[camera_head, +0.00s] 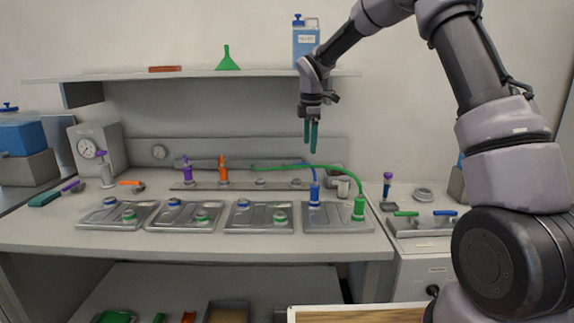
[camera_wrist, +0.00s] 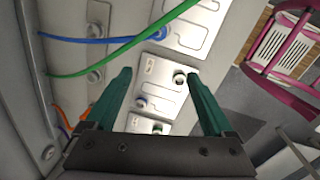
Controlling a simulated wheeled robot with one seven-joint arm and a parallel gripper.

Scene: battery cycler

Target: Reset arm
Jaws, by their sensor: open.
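My gripper (camera_head: 311,131) hangs fingers down above the back of the bench, with its two green fingers apart and nothing between them. In the wrist view the open gripper (camera_wrist: 160,88) shows both fingers spread over the battery plates. A row of flat grey battery plates (camera_head: 258,219) lies on the bench, each with a blue and a green terminal. The rightmost plate (camera_head: 324,222) has a blue connector (camera_head: 314,195) and a green connector (camera_head: 359,208) standing on it. The blue cable (camera_wrist: 90,41) and green cable (camera_wrist: 130,45) run across the wrist view.
A shelf (camera_head: 190,75) above the bench holds a green funnel (camera_head: 227,62) and a blue container (camera_head: 306,43). Purple (camera_head: 187,168) and orange (camera_head: 223,169) connectors stand on the rear rail. A gauge box (camera_head: 98,150) stands left. A pink frame (camera_wrist: 283,42) shows in the wrist view.

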